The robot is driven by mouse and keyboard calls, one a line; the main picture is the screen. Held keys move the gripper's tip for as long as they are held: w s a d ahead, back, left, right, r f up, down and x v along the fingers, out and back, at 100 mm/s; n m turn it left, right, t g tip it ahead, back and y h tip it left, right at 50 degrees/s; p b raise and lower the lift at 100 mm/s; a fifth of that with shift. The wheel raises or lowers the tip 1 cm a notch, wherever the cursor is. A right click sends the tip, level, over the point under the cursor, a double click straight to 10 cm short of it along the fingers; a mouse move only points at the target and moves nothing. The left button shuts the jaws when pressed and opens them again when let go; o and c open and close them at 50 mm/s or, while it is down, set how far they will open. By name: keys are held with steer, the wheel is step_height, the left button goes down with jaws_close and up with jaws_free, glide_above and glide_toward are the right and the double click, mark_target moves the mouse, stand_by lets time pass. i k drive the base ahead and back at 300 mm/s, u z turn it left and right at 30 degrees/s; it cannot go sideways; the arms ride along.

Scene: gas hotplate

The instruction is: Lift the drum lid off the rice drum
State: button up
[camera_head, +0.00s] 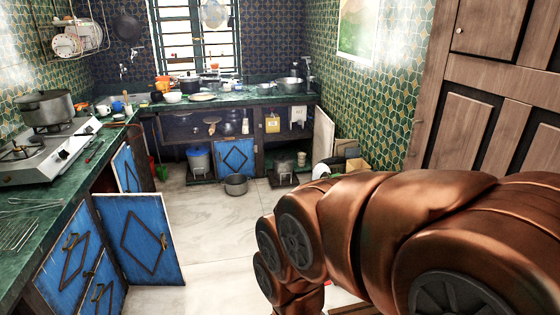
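My copper-coloured arm fills the lower right of the head view. My gripper is not in the picture, so its state is hidden.
Open blue cabinet doors (140,240) jut into the floor from the left counter. A metal pot (236,184) stands on the floor near the back. A gas hotplate (45,150) with a lidded pot (45,108) is on the left counter. The middle floor (205,225) is clear.

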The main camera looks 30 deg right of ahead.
mark_target(281, 159)
steer(key=z, duration=0.5)
steer(key=i, duration=4.7)
steer(key=z, duration=0.4)
steer(key=i, duration=0.6)
steer(key=u, duration=0.4)
